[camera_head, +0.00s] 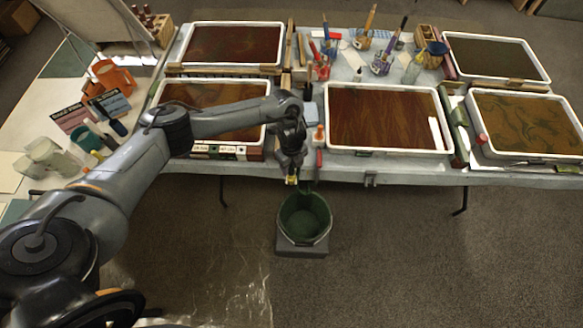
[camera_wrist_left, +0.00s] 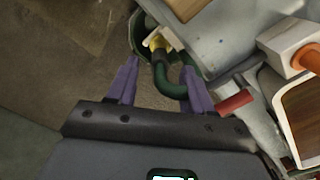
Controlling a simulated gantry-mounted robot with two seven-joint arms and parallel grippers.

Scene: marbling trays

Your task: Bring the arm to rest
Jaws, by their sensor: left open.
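My left arm (camera_head: 120,180) reaches in from the left. Its gripper (camera_head: 293,178) hangs at the table's front edge, just above a green bucket (camera_head: 304,240). In the left wrist view its two purple fingers (camera_wrist_left: 160,72) stand apart, open. A dark green tube (camera_wrist_left: 168,84) with a yellow collar and a pale end shows between and beyond the fingers. I cannot tell whether a finger touches it. My right gripper is in neither view.
The table (camera_head: 335,170) carries several white-rimmed trays; the front middle tray (camera_head: 390,150) is right of my gripper. My forearm passes over the front left tray (camera_head: 170,95). Brushes and jars (camera_head: 382,60) stand at the back. The floor (camera_head: 430,260) at front right is clear.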

